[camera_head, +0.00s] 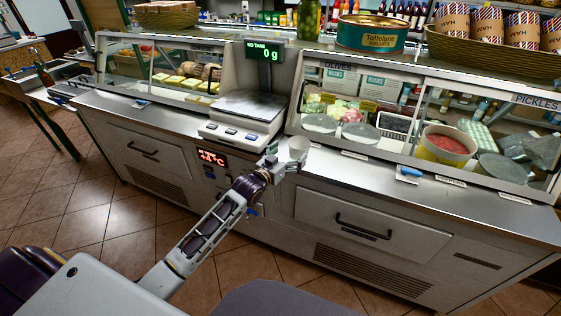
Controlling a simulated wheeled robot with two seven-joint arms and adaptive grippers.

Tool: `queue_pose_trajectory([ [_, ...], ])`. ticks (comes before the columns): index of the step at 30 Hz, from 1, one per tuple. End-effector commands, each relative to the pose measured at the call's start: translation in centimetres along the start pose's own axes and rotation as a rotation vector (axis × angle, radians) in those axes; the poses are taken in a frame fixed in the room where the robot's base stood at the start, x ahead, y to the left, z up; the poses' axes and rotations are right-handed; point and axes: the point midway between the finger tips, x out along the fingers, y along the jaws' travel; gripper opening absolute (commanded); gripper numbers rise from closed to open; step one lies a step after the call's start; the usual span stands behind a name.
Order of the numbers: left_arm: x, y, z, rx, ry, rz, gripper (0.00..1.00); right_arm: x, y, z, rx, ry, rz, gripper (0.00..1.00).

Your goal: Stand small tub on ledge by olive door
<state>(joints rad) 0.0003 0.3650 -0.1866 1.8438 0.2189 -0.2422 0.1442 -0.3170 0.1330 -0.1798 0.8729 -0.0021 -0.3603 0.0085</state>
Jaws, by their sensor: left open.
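The small tub (299,146) is white and looks upright. It is at the steel ledge (345,162), just right of the scale and near the left end of the olive door (345,98), under the OLIVES label. My left gripper (290,163) is at the tub's near side, over the ledge's front edge, with its jaws open. The fingers overlap the tub's lower part, so I cannot tell whether they touch it, and the tub's base is partly hidden. My right gripper is not in view.
A scale (243,113) with a green display stands left of the tub. A blue-handled item (409,173) and small label cards lie along the ledge to the right. The ledge between the tub and these is mostly clear. A tin (370,35) and a basket (500,58) stand on the glass top.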

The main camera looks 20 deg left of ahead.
Motion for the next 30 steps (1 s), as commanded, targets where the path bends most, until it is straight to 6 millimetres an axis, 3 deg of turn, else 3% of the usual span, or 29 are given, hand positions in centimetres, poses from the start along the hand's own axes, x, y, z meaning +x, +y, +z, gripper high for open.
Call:
queue_pose_trajectory([
  [15, -4.2, 0.0, 0.0, 0.0, -0.001, 0.001, 0.96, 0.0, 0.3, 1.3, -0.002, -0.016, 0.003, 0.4],
  [30, -5.2, 0.0, 0.0, 0.0, 0.0, 0.001, 0.96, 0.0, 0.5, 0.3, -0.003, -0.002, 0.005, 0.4],
])
